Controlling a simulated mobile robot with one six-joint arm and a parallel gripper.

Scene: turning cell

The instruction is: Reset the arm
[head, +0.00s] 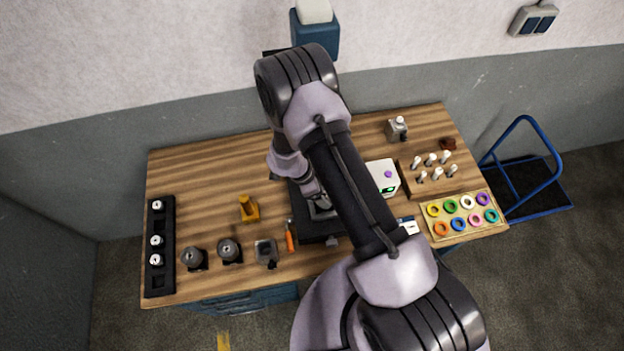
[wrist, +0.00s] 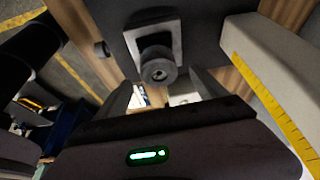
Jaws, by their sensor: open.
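My arm reaches from the lower right of the head view over the wooden workbench (head: 215,165) and bends down at its middle. My gripper (wrist: 160,90) shows in the wrist view with its two fingers apart. In front of the fingers, a grey round part with a hole in its end (wrist: 158,70) sits in a light square plate on a dark block. I see nothing held between the fingers, and I cannot tell whether they touch the part. In the head view, my arm hides most of the gripper and part of the dark fixture (head: 312,228) beneath it.
A black rack (head: 160,275), grey holders (head: 230,250), a yellow stand (head: 249,208) and an orange-handled tool (head: 290,238) lie left. A white box (head: 383,176), a pin block (head: 450,182) and a tray of coloured rings (head: 488,229) stand right. The bench's back left is clear.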

